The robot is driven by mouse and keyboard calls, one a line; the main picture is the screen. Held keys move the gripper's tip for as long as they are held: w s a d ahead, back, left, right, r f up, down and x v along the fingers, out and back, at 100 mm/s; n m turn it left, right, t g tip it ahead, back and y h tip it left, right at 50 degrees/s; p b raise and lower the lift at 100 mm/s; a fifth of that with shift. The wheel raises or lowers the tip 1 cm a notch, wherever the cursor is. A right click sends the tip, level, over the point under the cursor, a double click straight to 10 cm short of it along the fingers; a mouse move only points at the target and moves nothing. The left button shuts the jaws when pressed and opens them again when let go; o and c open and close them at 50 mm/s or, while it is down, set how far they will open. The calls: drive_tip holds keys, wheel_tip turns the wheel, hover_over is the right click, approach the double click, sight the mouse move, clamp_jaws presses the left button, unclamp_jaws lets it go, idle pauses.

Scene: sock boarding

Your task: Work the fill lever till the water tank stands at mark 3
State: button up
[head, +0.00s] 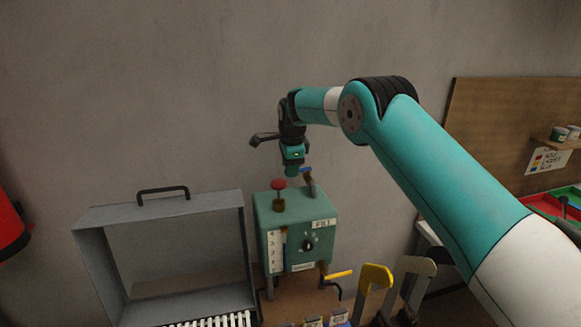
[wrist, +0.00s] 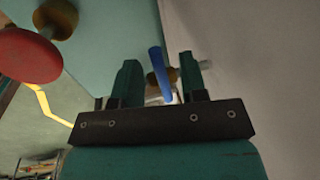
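The water tank is a green box (head: 270,217) below my gripper, with a "FILL" label on its front. Its white gauge strip (head: 276,252) carries number marks, 4 at the top; the water level is too small to read. The blue fill lever (head: 306,170) stands at the box's top right, beside a pipe. In the wrist view the blue lever (wrist: 159,73) lies between my gripper's fingers (wrist: 160,78), with gaps to both sides. My gripper (head: 292,173) is open, pointing down; its fingers are hard to make out in the head view.
A red knob (head: 278,184) stands on the box's top left, close to my gripper; it also shows in the wrist view (wrist: 30,55). A grey open-framed case (head: 160,207) stands at left. A yellow-handled valve (head: 338,275) juts out at lower right. The wall is close behind.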

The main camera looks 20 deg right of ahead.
drive_tip(key=s+r+b, duration=0.3)
drive_tip(key=r, duration=1.4)
drive_tip(key=shift+s+a, duration=0.15)
drive_tip(key=shift+s, duration=0.05)
drive_tip(key=s+a+f+n+y+b, duration=0.1)
drive_tip(key=s+f+n, duration=0.4)
drive_tip(key=s, duration=1)
drive_tip(key=s+a+f+n+g+y+b, duration=0.1)
drive_tip(key=s+a+f+n+b, duration=0.3)
drive_tip(key=s+n, duration=0.8)
drive_tip(key=s+a+f+n+g+y+b, duration=0.1)
drive_tip(key=s+n, duration=0.8)
drive_tip(key=s, duration=0.9)
drive_tip(key=a+f+y+b, duration=0.1)
drive_tip(key=a+f+b, duration=0.1)
drive_tip(key=a+f, duration=0.1)
drive_tip(key=shift+x, duration=0.9)
drive_tip(key=shift+s+d, duration=0.1)
drive_tip(key=shift+d, duration=0.15)
